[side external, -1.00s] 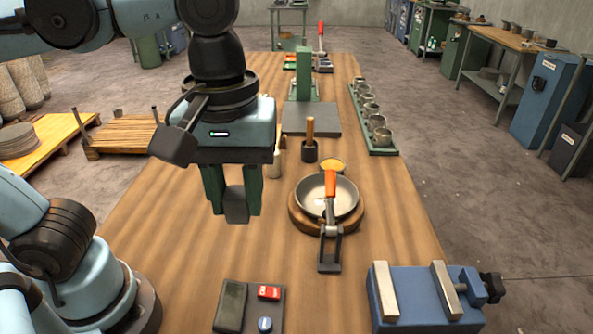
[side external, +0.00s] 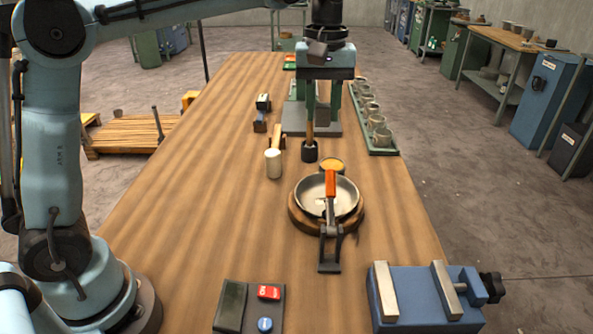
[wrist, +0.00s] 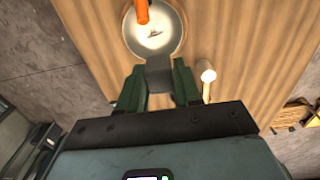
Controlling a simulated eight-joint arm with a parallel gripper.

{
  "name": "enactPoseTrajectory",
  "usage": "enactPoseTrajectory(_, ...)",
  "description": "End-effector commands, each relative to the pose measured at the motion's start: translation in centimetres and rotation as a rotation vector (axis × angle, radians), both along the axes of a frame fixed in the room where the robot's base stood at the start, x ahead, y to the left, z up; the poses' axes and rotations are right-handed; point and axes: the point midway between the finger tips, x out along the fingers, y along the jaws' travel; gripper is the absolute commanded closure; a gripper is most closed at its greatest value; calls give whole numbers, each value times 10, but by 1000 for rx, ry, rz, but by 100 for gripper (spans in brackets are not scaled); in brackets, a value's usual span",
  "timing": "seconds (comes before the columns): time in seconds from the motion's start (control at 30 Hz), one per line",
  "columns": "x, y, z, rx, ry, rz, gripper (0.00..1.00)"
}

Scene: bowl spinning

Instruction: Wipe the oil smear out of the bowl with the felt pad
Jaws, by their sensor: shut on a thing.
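The shallow pale metal bowl (side external: 312,190) sits on a round wooden base (side external: 299,223), with an orange-handled clamp (side external: 331,184) over its near edge. The bowl (wrist: 172,42) is at the top of the wrist view, with a small dark mark inside; I cannot tell whether that is the oil smear. My gripper (side external: 322,106) is above the table, beyond the bowl in the side view. The pad is clear of the bowl.
A rack of cups (side external: 379,137) lines the right edge. A blue vise (side external: 427,297) and button panel (side external: 250,306) are near the front.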

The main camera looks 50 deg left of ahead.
Motion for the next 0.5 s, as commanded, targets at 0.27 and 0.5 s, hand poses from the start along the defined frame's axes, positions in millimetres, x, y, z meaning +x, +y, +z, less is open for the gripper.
enactPoseTrajectory(0.27, 12, 12, -45, 0, 0, -1, 91)
enactPoseTrajectory(0.5, 11, 11, -93, 0, 0, -1, 91)
